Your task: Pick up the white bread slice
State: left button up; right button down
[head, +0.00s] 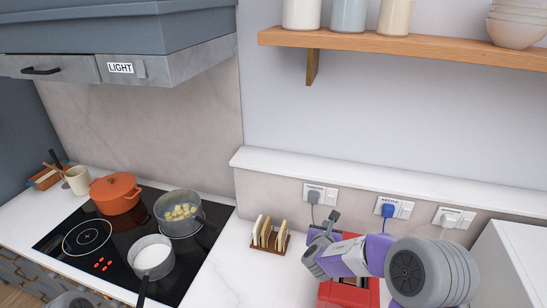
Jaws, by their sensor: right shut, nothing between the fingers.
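Several bread slices stand upright in a small brown wooden rack (268,248) on the white counter, right of the hob. A pale slice (257,228) is at the left of the rack, and tan-edged slices (281,236) stand to its right. I cannot tell for sure which one is the white bread slice. My right gripper (333,217) is shut and empty, to the right of the rack and apart from it, above the red appliance. My left gripper is not in view.
A red appliance (348,294) stands partly hidden under my right arm. The black hob (90,244) holds an orange pot (115,194), a pan of yellow pieces (179,212) and a white-filled saucepan (152,257). A wooden shelf (420,47) hangs above. The counter (228,262) left of the rack is clear.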

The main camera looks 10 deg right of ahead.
aim_at(258, 228)
jog(key=k, duration=1.05)
